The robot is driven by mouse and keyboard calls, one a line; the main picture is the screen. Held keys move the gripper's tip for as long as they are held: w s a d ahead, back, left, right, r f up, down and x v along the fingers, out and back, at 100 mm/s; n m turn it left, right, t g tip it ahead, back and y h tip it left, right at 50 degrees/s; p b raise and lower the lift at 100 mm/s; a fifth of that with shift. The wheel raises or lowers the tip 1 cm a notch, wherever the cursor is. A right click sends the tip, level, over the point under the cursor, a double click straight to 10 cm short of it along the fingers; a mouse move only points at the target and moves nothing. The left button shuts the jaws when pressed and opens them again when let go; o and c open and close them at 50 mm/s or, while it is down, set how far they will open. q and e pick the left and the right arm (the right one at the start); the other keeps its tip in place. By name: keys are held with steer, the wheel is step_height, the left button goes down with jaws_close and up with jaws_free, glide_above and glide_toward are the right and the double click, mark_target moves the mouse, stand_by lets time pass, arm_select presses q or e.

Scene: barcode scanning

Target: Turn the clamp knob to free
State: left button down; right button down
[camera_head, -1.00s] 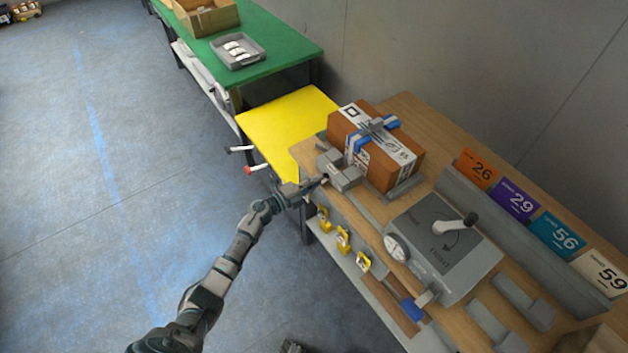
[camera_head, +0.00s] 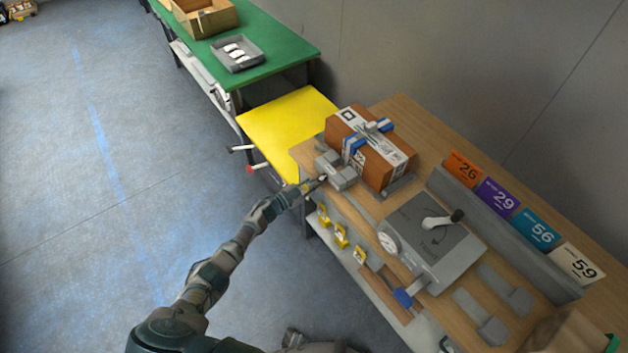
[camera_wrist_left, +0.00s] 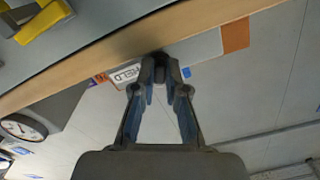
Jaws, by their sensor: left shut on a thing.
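The grey clamp (camera_head: 342,176) sits at the table's left front edge, against the brown parcel (camera_head: 372,150) with blue and white bands. Its small knob faces my left gripper (camera_head: 316,184), which reaches it from the left. In the left wrist view my gripper's fingertips (camera_wrist_left: 161,70) are together on a small dark knob, which the fingers mostly hide. A white label with dark letters (camera_wrist_left: 127,74) shows just behind the tips. I cannot read the knob's angle. My right gripper cannot be made out.
A grey machine (camera_head: 430,240) with a crank and dial stands right of the clamp. Yellow tags (camera_head: 341,237) hang along the table's front edge. A yellow table (camera_head: 285,122) and green table (camera_head: 275,45) lie beyond. Numbered cards stand at the right. The floor at left is clear.

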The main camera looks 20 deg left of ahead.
arm_select(q)
steer(key=n, duration=0.1)
steer(key=n+p, duration=0.1)
steer(key=n, duration=0.1)
steer(key=shift+d+r, duration=0.2)
steer(key=shift+d, duration=0.05)
steer(key=shift+n, duration=1)
arm_select(e)
steer(key=shift+s+d+f, duration=0.15)
steer(key=shift+s, duration=0.55)
steer(key=shift+s+d+f, duration=0.15)
steer(key=shift+s, duration=0.5)
steer(key=shift+s+d+f, duration=0.15)
steer(key=shift+s, duration=0.55)
arm_select(q)
steer(key=shift+w+a+r, duration=0.1)
steer(key=shift+r, duration=0.05)
arm_select(e)
steer(key=shift+s, duration=0.25)
